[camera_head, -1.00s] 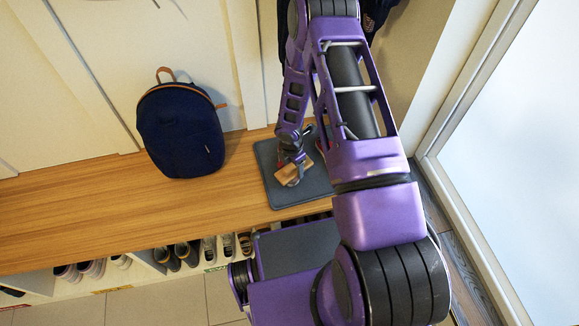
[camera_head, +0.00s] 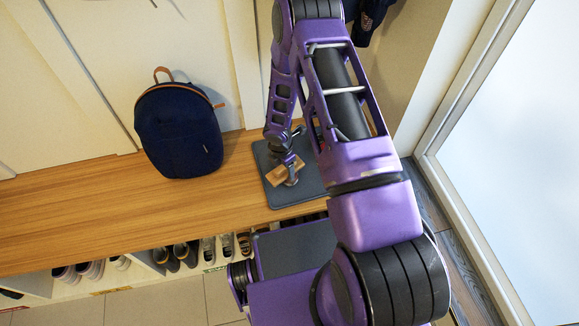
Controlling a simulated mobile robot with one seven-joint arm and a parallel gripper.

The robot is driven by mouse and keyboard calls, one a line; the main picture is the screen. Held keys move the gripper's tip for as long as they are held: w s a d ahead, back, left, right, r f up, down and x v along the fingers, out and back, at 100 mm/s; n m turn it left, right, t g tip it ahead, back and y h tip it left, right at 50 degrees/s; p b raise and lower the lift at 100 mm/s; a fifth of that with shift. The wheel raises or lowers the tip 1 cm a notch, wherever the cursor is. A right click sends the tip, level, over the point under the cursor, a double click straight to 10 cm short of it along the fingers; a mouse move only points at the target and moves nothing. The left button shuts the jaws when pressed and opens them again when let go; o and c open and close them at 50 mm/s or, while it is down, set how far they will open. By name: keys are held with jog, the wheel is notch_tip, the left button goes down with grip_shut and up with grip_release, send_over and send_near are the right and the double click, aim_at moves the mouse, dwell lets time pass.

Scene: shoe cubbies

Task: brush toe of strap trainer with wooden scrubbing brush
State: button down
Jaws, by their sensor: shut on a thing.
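The wooden scrubbing brush (camera_head: 283,174) is a pale wooden block in the head view, low over the dark grey mat on the bench. My gripper (camera_head: 290,178) is shut on it, with the arm reaching down from above. I cannot tell whether the brush touches the mat. The strap trainer cannot be made out clearly; a small reddish and dark patch (camera_head: 312,134) shows behind the gripper, mostly hidden by my arm.
The grey mat (camera_head: 305,195) lies on the wooden bench (camera_head: 90,220). A navy backpack (camera_head: 180,130) stands on the bench to the left. Several shoes (camera_head: 185,253) sit in cubbies below. A glazed frame (camera_head: 450,120) is at the right. The bench's left part is clear.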

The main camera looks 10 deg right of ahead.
aim_at(297, 167)
jog(key=shift+a+f, duration=0.1)
jog(key=shift+a, duration=0.5)
jog(key=shift+s+d+r+p, duration=0.1)
jog(key=shift+d+p, duration=0.1)
jog(key=shift+d, duration=1.05)
jog(key=shift+s+d+r+p, duration=0.1)
jog(key=shift+d+p, duration=0.05)
jog(key=shift+d, duration=1.05)
jog(key=shift+w+a+f+b, duration=0.1)
jog(key=shift+a+f+b, duration=0.1)
jog(key=shift+a, duration=1.05)
jog(key=shift+w+a+f+b, duration=0.1)
jog(key=shift+a+b, duration=0.05)
jog(key=shift+a, duration=1.1)
jog(key=shift+s+d, duration=0.15)
jog(key=shift+d, duration=2.35)
jog(key=shift+a+r, duration=0.1)
jog(key=shift+a, duration=2.35)
jog(key=shift+d, duration=1.25)
